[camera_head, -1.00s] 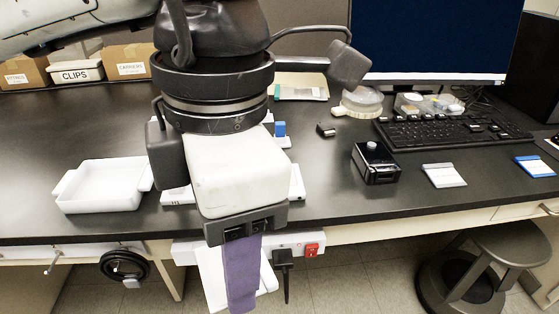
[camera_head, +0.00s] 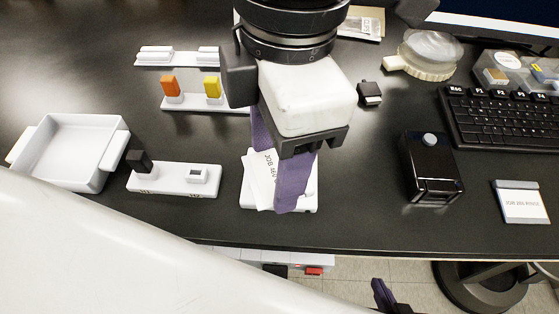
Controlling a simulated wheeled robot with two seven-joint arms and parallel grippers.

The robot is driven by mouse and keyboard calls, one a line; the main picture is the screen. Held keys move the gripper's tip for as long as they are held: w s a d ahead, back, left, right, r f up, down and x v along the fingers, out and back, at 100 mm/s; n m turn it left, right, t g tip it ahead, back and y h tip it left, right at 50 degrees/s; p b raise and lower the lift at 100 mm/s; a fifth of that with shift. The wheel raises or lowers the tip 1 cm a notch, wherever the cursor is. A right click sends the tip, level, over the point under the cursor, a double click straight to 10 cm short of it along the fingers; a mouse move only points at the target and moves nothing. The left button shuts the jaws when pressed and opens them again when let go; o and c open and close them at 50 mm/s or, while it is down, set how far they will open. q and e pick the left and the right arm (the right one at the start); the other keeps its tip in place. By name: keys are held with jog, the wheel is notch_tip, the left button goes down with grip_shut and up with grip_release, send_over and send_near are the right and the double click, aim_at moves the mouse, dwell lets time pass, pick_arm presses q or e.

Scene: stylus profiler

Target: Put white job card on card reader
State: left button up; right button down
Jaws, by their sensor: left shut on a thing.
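A white job card (camera_head: 261,178) with "JOB 48…" print is gripped between the purple fingers of my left gripper (camera_head: 285,175), which is shut on it. The card is tilted, and the fingers hide its right part. Beneath it on the bench is a flat white pad (camera_head: 308,199), which looks like the card reader; card and gripper cover most of it. Whether the card touches the pad, I cannot tell. A purple fingertip of my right gripper (camera_head: 384,297) shows at the bottom edge, below the bench front; its opening is unclear.
A white tray (camera_head: 68,150) and a white strip with a black knob (camera_head: 165,178) stand left. Behind is a rack with orange and yellow pieces (camera_head: 195,103). A black box (camera_head: 430,165), another job card (camera_head: 521,203) and a keyboard (camera_head: 505,120) are right.

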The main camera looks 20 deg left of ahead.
aim_at(275, 175)
pick_arm(q)
jog(key=shift+w+f, duration=0.1)
jog(key=shift+f, duration=2.25)
jog(key=shift+f+b, duration=0.25)
jog(key=shift+b, duration=0.05)
jog(key=o, duration=1)
jog(key=shift+r, duration=0.1)
jog(key=shift+r+p, duration=0.4)
jog(key=shift+p, duration=0.1)
notch_tip(275, 175, up, 12)
jog(key=shift+w+d+f, duration=0.2)
jog(key=shift+w+d, duration=0.1)
jog(key=shift+d, duration=0.1)
